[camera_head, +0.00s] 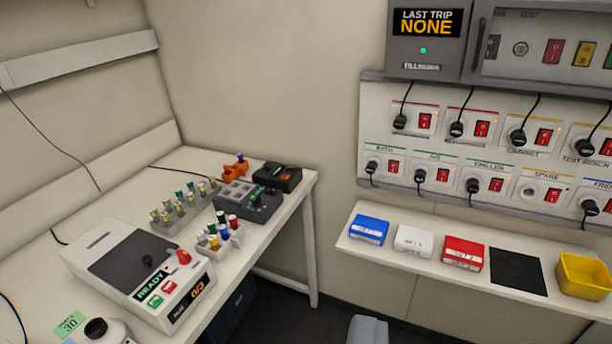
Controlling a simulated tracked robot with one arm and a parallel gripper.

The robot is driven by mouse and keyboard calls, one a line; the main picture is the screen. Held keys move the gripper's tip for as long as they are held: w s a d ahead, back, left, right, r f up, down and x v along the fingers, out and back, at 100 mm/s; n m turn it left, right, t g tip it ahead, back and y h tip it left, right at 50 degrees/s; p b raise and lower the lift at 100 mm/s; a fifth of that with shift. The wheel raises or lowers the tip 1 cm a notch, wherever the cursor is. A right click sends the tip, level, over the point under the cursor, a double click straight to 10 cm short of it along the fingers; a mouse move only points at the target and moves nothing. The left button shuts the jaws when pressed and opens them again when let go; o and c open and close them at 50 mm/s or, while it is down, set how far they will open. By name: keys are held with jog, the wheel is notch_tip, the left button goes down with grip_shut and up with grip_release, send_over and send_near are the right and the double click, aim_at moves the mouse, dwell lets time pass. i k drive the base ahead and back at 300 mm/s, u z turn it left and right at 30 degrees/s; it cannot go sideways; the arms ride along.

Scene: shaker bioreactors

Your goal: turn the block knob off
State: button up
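No label reading "block" is legible, so I cannot tell which control is the block knob. A dark grey block unit (250,204) with a green part stands at the back of the table; its small controls are too small to read. A black unit (277,176) stands just behind it.
A tube rack (183,212) and a smaller rack (219,240) with coloured caps stand on the table. On the right wall is a socket panel (430,145) with plugs and red switches. Below it, a shelf holds blue, white and red boxes and a yellow bin (584,275).

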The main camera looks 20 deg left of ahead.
aim_at(256, 201)
jog(key=u, duration=0.05)
jog(key=i, duration=1.25)
jog(key=u, duration=0.9)
jog(key=i, duration=0.65)
jog(key=u, duration=0.35)
jog(key=k, duration=0.9)
jog(key=u, duration=0.15)
jog(key=i, duration=0.9)
jog(key=z, duration=0.05)
